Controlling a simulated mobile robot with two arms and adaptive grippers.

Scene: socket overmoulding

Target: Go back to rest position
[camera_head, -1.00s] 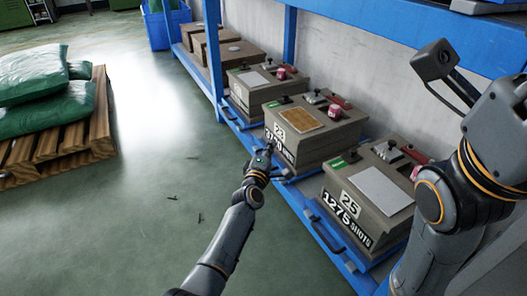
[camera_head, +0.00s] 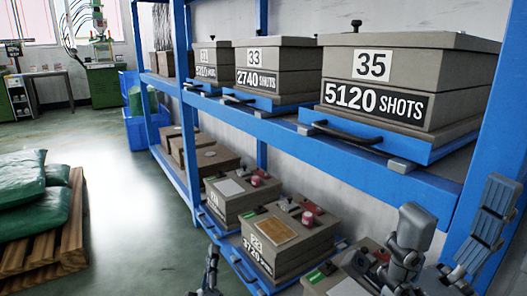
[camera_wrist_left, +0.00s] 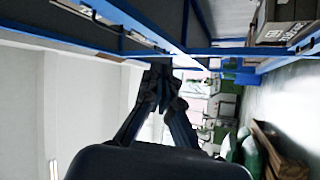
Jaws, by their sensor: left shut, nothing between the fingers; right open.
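My left gripper (camera_head: 209,268) is at the bottom of the head view, in front of the lower shelf. In the left wrist view (camera_wrist_left: 161,90) its dark fingers are together with nothing between them. My right gripper (camera_head: 452,222) is at the lower right of the head view, in front of the blue rack, fingers spread and empty. Most of both arms is out of view.
The blue rack (camera_head: 300,142) carries mould boxes on two levels; box 35 (camera_head: 405,75) is the nearest upper one, box 33 (camera_head: 272,65) beyond it. Lower boxes (camera_head: 290,237) sit beneath. Green sacks (camera_head: 22,190) lie on a pallet (camera_head: 72,225). The floor between is clear.

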